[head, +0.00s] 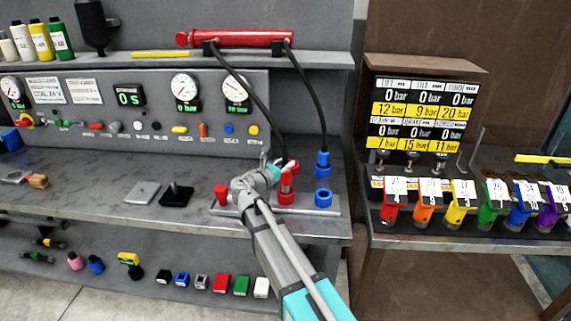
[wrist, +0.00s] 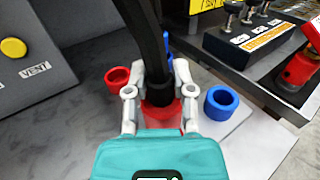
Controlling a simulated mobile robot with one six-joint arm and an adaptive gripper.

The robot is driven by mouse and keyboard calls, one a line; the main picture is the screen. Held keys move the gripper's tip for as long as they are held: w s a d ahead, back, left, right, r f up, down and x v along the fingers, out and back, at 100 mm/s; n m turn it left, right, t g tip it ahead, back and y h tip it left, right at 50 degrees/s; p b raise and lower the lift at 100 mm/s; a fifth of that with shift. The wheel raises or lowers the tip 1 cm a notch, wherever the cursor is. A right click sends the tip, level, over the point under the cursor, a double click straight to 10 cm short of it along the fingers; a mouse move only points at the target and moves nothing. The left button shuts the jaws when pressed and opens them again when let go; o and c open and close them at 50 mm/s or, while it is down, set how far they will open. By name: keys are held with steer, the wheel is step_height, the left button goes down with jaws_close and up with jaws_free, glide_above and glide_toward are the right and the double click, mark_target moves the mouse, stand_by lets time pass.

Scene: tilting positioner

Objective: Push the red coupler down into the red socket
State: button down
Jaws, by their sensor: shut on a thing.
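The red coupler (head: 286,181) is upright on the end of a black hose. My gripper (head: 276,168) is shut on it. In the wrist view the two grey fingers of my gripper (wrist: 156,90) lie on either side of the red coupler (wrist: 160,112), just below its black collar. The red socket (head: 285,198) is directly under the coupler, at the front of the grey base plate. The coupler's lower end meets or overlaps the socket's top; how deep it sits I cannot tell. In the wrist view my gripper hides most of that joint.
A blue socket (head: 323,198) stands open at right; a blue coupler (head: 323,162) on its own hose stands behind it. A second red ring (wrist: 117,76) is close behind my gripper. A red knob (head: 221,195) stands at the plate's left. The gauge panel (head: 150,115) rises behind.

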mark_target(286, 172)
steer(key=shift+f+b, duration=1.65)
steer(key=shift+f, duration=0.05)
steer(key=shift+c, duration=2)
jaws_free()
steer(key=shift+s, duration=0.15)
steer(key=v, duration=1.1)
steer(key=shift+s+a, duration=0.25)
